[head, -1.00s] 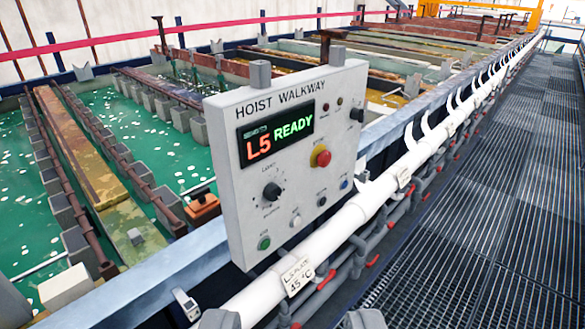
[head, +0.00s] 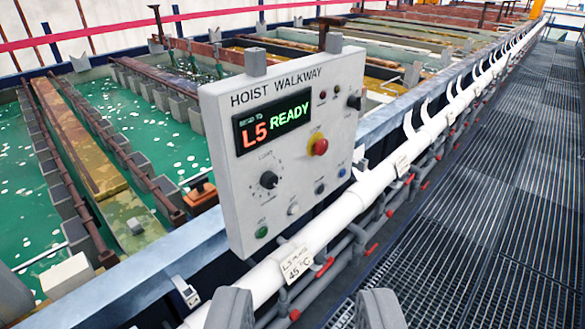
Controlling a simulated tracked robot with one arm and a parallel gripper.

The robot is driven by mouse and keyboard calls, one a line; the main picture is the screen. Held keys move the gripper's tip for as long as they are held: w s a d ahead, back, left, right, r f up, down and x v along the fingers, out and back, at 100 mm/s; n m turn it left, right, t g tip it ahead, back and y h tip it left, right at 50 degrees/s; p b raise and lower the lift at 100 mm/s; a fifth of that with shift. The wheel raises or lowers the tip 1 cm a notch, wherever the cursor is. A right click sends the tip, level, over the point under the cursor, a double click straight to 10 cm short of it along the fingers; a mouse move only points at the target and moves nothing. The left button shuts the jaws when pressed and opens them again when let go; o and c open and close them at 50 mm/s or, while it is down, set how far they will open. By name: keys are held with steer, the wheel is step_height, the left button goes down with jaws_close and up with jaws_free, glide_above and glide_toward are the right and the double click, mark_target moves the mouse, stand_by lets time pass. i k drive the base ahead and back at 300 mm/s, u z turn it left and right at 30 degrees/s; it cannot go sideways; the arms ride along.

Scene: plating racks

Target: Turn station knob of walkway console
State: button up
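The walkway console (head: 225,190) is a light grey tilted box marked HOIST WALKWAY, with a display (head: 273,122) reading L5 READY. A black knob with a white pointer mark (head: 268,180) sits at the lower left of its face, inside a ring of small marks. A second dark knob (head: 354,102) is at the upper right edge. The small labels are too blurred to tell which is the station knob. My gripper (head: 305,310) is at the bottom edge, its two grey fingertips wide apart with nothing between them. It is below the console and apart from it.
A red stop button on a yellow base (head: 318,146) and small coloured buttons share the console face. A white pipe (head: 340,213) with hooks and grey pipework runs beneath it. Green tanks (head: 155,130) lie left; a clear grated walkway (head: 490,180) lies right.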

mark_target(269, 180)
steer(key=k, duration=0.55)
steer(key=z, duration=0.5)
steer(key=i, duration=1.4)
steer(key=u, duration=0.35)
